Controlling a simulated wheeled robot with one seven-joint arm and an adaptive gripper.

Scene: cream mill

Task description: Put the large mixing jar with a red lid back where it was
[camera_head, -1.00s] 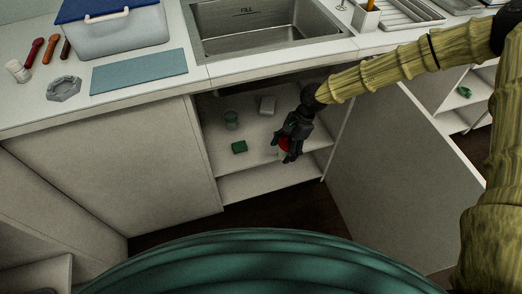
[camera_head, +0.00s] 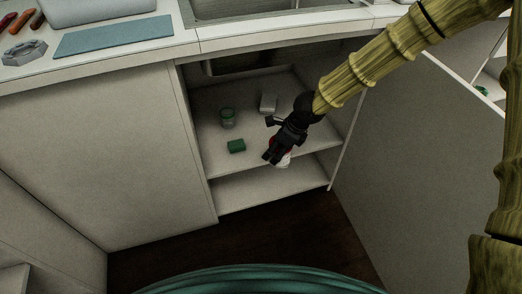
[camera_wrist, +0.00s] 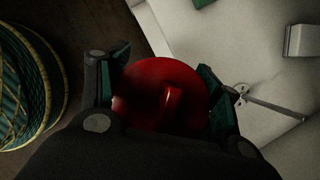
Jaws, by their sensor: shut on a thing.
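The mixing jar with a red lid (camera_wrist: 165,88) is between the fingers of my gripper (camera_wrist: 160,90) in the wrist view, its round lid facing the camera. In the head view my gripper (camera_head: 276,157) is shut on the jar (camera_head: 284,161), just at the front edge of the upper shelf (camera_head: 255,168) in the open cabinet under the sink. Only a pale bit of the jar's body and a little red show there; the gripper hides the rest. I cannot tell whether the jar touches the shelf.
On the upper shelf stand a green-topped glass jar (camera_head: 227,118), a green block (camera_head: 236,146) and a whitish box (camera_head: 268,103). The open cabinet door (camera_head: 420,160) is to the right. The lower shelf (camera_head: 270,188) looks bare.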

